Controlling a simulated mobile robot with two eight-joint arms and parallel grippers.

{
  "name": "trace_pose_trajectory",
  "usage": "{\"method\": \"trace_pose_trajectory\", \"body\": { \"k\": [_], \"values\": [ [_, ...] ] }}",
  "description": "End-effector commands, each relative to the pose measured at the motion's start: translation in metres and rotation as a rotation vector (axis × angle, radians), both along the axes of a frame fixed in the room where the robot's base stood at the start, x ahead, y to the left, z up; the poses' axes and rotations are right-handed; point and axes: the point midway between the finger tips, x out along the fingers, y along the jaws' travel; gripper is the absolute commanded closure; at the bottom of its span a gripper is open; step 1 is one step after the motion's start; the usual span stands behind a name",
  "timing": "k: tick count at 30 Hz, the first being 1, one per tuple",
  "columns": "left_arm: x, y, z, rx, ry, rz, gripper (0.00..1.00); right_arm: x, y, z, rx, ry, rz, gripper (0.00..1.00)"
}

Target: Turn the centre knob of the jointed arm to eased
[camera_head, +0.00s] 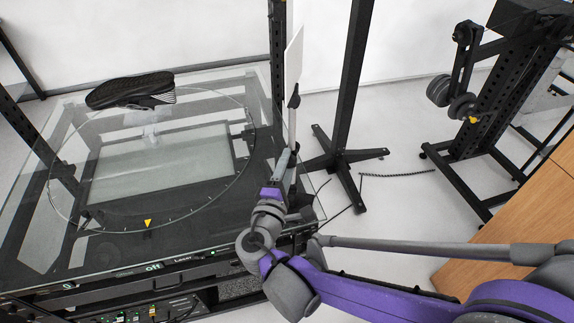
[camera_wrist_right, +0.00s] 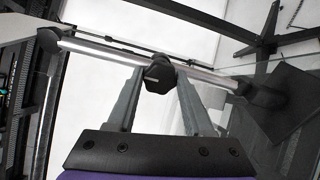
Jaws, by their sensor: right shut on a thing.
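The jointed arm shows in the right wrist view as two silver tubes (camera_wrist_right: 100,50) meeting at a dark centre knob (camera_wrist_right: 159,80). My right gripper (camera_wrist_right: 160,72) has one finger on each side of this knob and is shut on it. A small pale mark shows on the knob's face; no setting label is readable. In the head view my right gripper (camera_head: 284,170) reaches up beside the glass table's right edge, next to a dark joint below a white panel (camera_head: 294,55). The knob cannot be made out there. My left gripper is not in view.
A glass-topped turntable (camera_head: 200,215) with a dark shoe (camera_head: 131,90) on it fills the left. A black stand (camera_head: 345,150) rises just beyond my right gripper. Another black rack (camera_head: 490,110) with grey rollers stands at the right, near a wooden surface (camera_head: 520,225).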

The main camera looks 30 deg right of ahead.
Motion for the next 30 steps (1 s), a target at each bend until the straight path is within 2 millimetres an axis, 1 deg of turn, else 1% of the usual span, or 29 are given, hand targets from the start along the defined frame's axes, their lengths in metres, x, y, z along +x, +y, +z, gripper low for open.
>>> {"method": "trace_pose_trajectory", "body": {
  "k": [9, 10, 14, 15, 24, 26, 30],
  "values": [
    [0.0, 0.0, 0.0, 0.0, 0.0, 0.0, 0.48, 0.0, 0.0, 0.0, 0.0, 0.0, 0.0, 1.0],
    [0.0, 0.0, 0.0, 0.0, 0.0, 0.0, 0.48, 0.0, 0.0, 0.0, 0.0, 0.0, 0.0, 0.44],
    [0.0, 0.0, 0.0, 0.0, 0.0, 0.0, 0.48, 0.0, 0.0, 0.0, 0.001, -0.001, 0.0, 0.2],
    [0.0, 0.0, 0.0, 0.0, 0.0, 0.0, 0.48, 0.0, 0.0, 0.0, 0.001, -0.001, 0.0, 0.19],
    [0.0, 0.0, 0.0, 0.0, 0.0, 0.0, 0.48, -0.001, 0.002, 0.0, 0.001, -0.001, 0.001, 0.19],
    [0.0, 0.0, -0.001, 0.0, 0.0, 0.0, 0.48, -0.004, 0.004, 0.0, 0.001, 0.0, 0.002, 0.19],
    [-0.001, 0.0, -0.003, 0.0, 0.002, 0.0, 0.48, -0.018, 0.019, -0.001, 0.002, -0.001, 0.006, 0.19]
  ]
}}
